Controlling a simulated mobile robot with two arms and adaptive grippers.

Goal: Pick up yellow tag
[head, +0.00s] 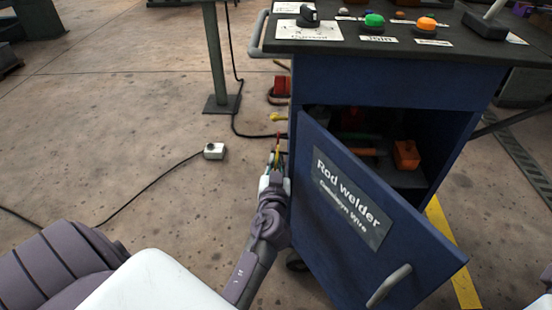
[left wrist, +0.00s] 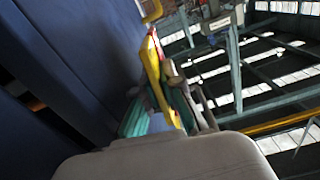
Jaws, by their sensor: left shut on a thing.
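The yellow tag (left wrist: 152,68), a thin strip with a red edge, is between the fingers of my left gripper in the left wrist view. It also shows in the head view as a small yellow and red piece (head: 277,150) at the fingertips. My left gripper (head: 275,166) is shut on it, close beside the left side of the blue cart. The fingers hide the tag's lower part. My right gripper is not in view.
The blue cart (head: 385,85) stands at the right, its "Rod welder" door (head: 400,240) swung open. An orange item (head: 406,154) sits inside. A yellow piece (head: 279,117) sticks out at the cart's left side. A post (head: 216,60) and cabled box (head: 214,151) stand left.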

